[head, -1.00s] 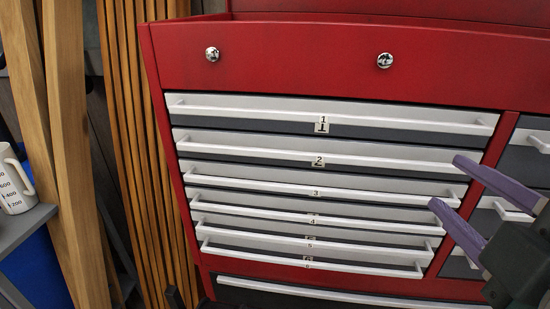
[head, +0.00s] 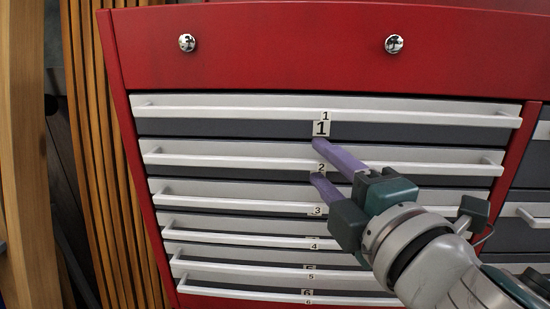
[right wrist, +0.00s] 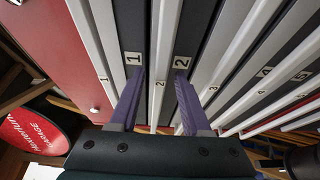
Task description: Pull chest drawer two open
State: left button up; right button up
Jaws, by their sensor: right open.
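Chest drawer two (head: 230,177) is a shut drawer with a grey front, second from the top of the red chest (head: 290,65). Its long pale handle bar (head: 220,159) bears a small label 2. My right gripper (head: 317,160) is open at the middle of this bar, one purple finger above it and one below. In the right wrist view the bar (right wrist: 166,40) runs between the two spread fingers (right wrist: 159,82). I cannot tell whether a finger touches it. My left gripper is not in view.
Drawer one (head: 230,127) is shut just above, and several similar shut drawers lie below with their bars close together. Two round chrome locks (head: 394,44) sit on the red top panel. Wooden slats (head: 90,150) stand left of the chest.

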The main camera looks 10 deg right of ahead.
jog(key=shift+w+a, duration=0.1)
jog(key=shift+w, duration=0.45)
grip_shut()
dwell(1.1)
